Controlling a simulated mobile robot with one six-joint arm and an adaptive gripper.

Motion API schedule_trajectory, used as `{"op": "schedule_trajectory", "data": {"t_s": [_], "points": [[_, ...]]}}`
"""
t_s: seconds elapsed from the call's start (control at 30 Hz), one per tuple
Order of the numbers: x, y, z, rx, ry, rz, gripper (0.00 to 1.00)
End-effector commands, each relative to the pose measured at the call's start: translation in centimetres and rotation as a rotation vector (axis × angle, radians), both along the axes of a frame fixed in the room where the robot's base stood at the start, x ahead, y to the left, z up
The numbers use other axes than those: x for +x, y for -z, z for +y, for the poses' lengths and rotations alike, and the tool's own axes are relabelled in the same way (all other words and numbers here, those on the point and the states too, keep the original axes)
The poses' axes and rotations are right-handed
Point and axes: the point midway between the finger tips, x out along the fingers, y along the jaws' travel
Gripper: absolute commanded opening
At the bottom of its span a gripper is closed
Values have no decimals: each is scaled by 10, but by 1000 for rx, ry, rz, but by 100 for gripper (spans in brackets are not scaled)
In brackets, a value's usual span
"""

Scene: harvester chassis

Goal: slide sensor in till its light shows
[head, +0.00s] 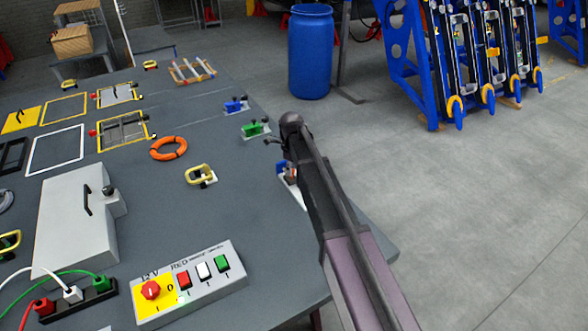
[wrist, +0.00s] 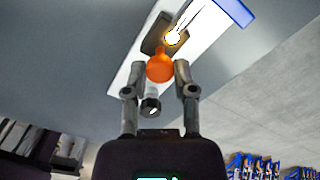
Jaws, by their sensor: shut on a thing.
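In the wrist view my gripper (wrist: 156,74) is shut on an orange rounded sensor (wrist: 160,67), with a finger on each side. A grey cylindrical end with a dark tip (wrist: 151,104) shows between the fingers. The sensor lies over a white plate (wrist: 128,88), close to a dark brown block (wrist: 158,35). Whether it sits inside the block I cannot tell. A bright white round spot (wrist: 173,38), like a lit lamp, shows beside the block. In the head view the white plate (head: 291,188) is partly hidden by my arm, which also hides my gripper.
A blue upright piece (wrist: 232,10) stands at the plate's far end. The grey table (head: 200,235) holds a switch box (head: 205,287), an orange ring (head: 168,148), a yellow-handled part (head: 201,175) and green (head: 255,129) and blue (head: 236,105) fixtures.

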Motion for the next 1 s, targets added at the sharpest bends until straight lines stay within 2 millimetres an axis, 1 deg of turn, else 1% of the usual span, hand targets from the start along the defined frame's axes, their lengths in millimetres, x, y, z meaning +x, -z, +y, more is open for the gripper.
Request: {"op": "schedule_trajectory", "data": {"t_s": [0.37,0.4,0.5,1.0], "points": [[-1,0,-2,-3,1,-1,0],[-1,0,-2,-3,1,-1,44],[-1,0,-2,-3,0,-1,70],[-1,0,-1,-1,0,-1,70]]}}
